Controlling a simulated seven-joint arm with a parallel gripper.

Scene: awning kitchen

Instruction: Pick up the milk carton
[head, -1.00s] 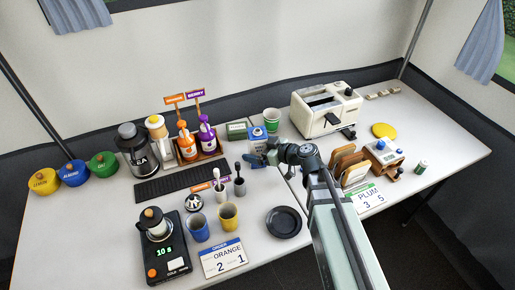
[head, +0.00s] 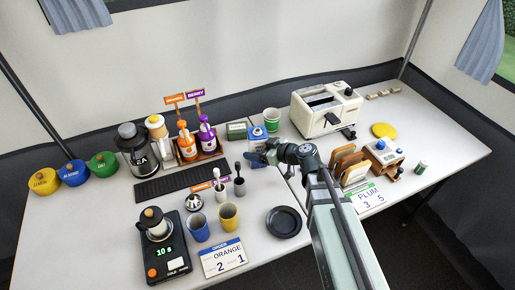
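The milk carton (head: 258,134) is blue and white with a blue cap. It stands upright in the middle of the table, in front of the green cup. My gripper (head: 257,157) is at the carton's lower front, its fingers pointing left and overlapping the carton in the head view. The lower part of the carton is partly hidden by the gripper. I cannot tell whether the fingers touch the carton or how wide they are apart.
A small green box (head: 237,130) and a rack with orange and purple bottles (head: 207,138) stand left of the carton. The green cup (head: 271,120) is behind it, and the toaster (head: 326,110) is to the right. Dark-handled utensils in a grey cup (head: 239,187) stand in front.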

